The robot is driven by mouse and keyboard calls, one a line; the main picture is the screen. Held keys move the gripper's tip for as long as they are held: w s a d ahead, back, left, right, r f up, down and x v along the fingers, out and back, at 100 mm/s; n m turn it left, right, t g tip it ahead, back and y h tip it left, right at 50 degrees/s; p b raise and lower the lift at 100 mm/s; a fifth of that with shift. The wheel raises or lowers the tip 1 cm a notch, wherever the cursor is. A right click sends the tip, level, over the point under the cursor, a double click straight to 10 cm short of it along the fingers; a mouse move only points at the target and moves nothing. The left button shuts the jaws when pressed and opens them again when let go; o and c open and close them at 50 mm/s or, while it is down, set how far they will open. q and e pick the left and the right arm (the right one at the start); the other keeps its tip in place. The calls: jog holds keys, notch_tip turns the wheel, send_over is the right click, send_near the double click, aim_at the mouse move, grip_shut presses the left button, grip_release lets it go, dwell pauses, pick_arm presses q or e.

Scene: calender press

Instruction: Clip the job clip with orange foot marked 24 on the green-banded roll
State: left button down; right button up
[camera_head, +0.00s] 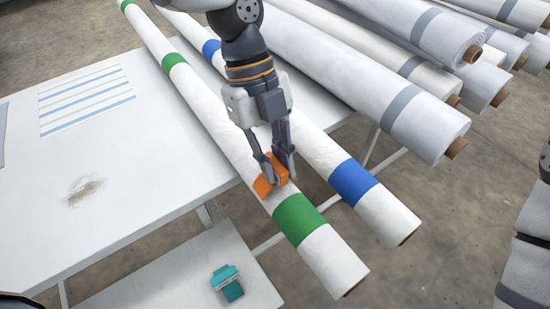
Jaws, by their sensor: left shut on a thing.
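The green-banded roll (230,152) is long and white. It runs from the upper left to the lower right, with a wide green band (299,219) close to its near end. My left gripper (276,172) points down over this roll and is shut on an orange clip (268,183). The clip is at the roll's upper surface, just up the roll from the wide green band. I cannot tell whether it grips the roll or only touches it. The gripper's fingers hide part of the clip, and no number is readable. My right gripper is not in view.
A blue-banded roll (377,205) lies close alongside on the right. Several grey-banded rolls (360,70) are stacked at the upper right. A teal clip (228,285) stands on a low white shelf (180,278). The white table (130,165) at left is mostly clear.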

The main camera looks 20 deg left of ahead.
pick_arm(q)
jog(key=shift+f, duration=0.5)
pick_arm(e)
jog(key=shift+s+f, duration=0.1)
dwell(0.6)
pick_arm(q)
jog(key=c, duration=1)
grip_release()
jog(key=shift+r, duration=0.1)
jog(key=shift+r+p, duration=0.5)
jog(key=shift+r, duration=1.45)
jog(key=shift+r+p, duration=0.35)
jog(key=shift+r, duration=1.2)
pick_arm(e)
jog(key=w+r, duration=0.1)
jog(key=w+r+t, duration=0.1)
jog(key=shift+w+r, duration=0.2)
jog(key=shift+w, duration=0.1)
pick_arm(q)
jog(key=shift+f, duration=0.1)
